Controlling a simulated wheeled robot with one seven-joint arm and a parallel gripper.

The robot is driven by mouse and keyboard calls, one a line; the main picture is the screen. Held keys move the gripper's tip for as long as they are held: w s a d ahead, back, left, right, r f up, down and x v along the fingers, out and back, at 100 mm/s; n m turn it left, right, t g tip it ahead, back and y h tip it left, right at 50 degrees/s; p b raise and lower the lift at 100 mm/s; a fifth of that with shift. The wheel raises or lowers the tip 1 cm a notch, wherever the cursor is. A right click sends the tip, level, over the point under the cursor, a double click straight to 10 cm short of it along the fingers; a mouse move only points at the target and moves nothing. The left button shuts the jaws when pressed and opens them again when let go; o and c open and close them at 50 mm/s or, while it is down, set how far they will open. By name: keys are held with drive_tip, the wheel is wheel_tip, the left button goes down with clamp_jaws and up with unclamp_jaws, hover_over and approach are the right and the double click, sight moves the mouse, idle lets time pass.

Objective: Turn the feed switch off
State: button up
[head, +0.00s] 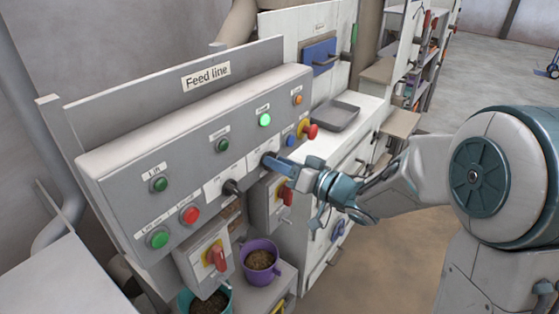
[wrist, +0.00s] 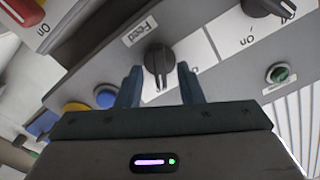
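The feed switch (wrist: 158,60) is a black rotary knob with a raised grip bar, beside a label reading "Feed" in the wrist view. My gripper (wrist: 159,76) is open, with one blue-grey finger on each side of the knob's bar and gaps showing between. In the head view my gripper (head: 276,163) reaches the panel from the right. I cannot tell which setting the knob points to.
Another black knob (head: 231,187) sits left on the panel (head: 130,160). A lit green lamp (head: 265,120) is above, a red mushroom button (head: 310,131) to the right. Red-handled switches (head: 216,257) and a purple bucket (head: 261,259) are below.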

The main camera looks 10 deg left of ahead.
drive_tip(key=shift+a, duration=0.2)
clamp_jaws()
drive_tip(key=shift+f+n+b, duration=0.1)
drive_tip(key=shift+n+b, duration=0.3)
drive_tip(key=shift+b, duration=0.15)
drive_tip(key=shift+s+n+b, duration=0.15)
drive_tip(key=shift+n+b, duration=5.45)
drive_tip(key=shift+b, duration=0.1)
